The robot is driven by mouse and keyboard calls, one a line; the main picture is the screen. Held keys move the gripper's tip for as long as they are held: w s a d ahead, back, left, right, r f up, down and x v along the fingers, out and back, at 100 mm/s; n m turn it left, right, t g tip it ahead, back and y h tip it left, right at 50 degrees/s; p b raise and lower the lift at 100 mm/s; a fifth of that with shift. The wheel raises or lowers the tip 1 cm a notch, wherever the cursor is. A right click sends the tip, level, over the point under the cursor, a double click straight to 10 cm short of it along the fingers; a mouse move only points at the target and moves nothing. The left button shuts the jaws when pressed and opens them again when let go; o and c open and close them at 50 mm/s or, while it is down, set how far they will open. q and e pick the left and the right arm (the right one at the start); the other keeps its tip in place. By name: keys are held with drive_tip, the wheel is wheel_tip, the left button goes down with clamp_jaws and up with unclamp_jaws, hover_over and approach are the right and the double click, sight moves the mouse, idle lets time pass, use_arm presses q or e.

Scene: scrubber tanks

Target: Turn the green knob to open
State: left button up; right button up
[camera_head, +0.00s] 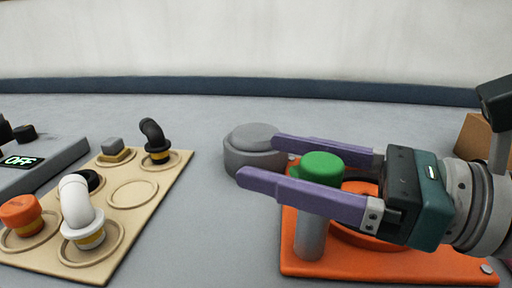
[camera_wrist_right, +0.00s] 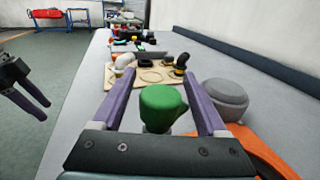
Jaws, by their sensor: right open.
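The green knob (camera_head: 318,166) tops a grey post on the orange base plate (camera_head: 400,262). My right gripper (camera_head: 257,159) comes in from the right, open, with one purple finger on either side of the green knob. In the right wrist view the green knob (camera_wrist_right: 161,106) stands between the two fingers, with a visible gap to the right finger; contact on the left is hard to tell. My left gripper (camera_wrist_right: 38,98) shows only at the left edge of the right wrist view, with its fingers apart, away from the knob.
A grey round lidded part (camera_head: 253,149) stands just beyond the right fingertips. A beige board (camera_head: 150,215) with pipe elbows and caps lies left. A grey box with an OFF display (camera_head: 35,160) is at far left, a brown box (camera_head: 478,138) at right. Bare tabletop lies between board and plate.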

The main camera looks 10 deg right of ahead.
drive_tip(key=v, duration=0.9)
drive_tip(key=shift+b, duration=0.4)
drive_tip(key=shift+s+d, duration=0.3)
drive_tip(key=shift+d, duration=0.1)
